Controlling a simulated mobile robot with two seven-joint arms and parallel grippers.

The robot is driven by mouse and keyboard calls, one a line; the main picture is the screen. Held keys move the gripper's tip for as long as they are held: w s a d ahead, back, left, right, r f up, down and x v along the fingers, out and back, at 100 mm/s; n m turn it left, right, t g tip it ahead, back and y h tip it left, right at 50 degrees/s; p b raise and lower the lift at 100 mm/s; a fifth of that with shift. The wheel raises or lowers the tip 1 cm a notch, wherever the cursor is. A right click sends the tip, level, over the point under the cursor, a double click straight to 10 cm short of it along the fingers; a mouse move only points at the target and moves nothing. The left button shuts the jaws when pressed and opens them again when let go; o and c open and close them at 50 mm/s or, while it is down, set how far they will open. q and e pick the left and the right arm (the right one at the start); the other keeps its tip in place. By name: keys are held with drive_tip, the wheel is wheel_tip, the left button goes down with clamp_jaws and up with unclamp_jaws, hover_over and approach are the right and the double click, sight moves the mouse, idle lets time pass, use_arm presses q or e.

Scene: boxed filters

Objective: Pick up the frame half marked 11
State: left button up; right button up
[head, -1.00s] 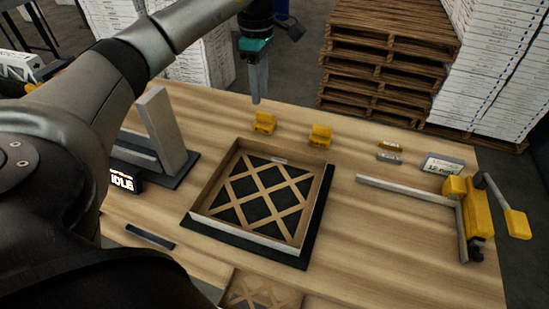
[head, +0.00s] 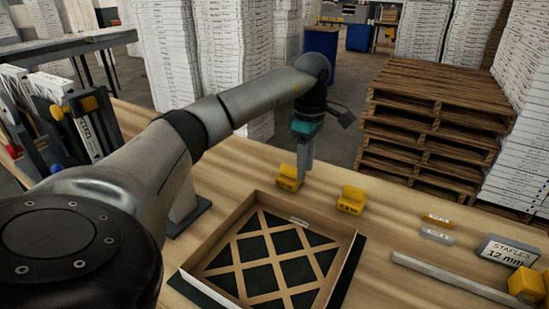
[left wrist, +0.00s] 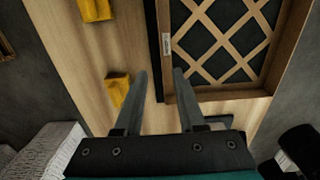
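A shallow tan frame half (head: 228,226) with a criss-cross lattice lies on a dark mat (head: 352,270) on the table. A small pale label (head: 299,221) sits inside its back wall; its mark is too small to read. The frame half also shows at the upper right of the left wrist view (left wrist: 286,50). My left gripper (head: 304,176) points down behind the frame half, near the yellow blocks. In the left wrist view its two fingers (left wrist: 159,80) are apart with nothing between them. My right gripper is not in view.
Two yellow blocks (head: 289,178) (head: 351,200) stand behind the frame half. A staples box (head: 511,252), small bars (head: 437,220) and a long grey bar (head: 450,275) lie right. A rack of upright pieces (head: 80,125) stands left. Pallets (head: 435,125) are beyond the table.

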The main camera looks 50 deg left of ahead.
use_arm(q)
hover_over(302, 208)
wheel_tip(302, 208, down, 8)
drive_tip(key=shift+w+a+f+b, duration=0.1)
drive_tip(key=shift+w+f+b, duration=0.05)
drive_tip(key=shift+b, duration=0.15)
drive_tip(key=shift+f, duration=2.65)
clamp_jaws()
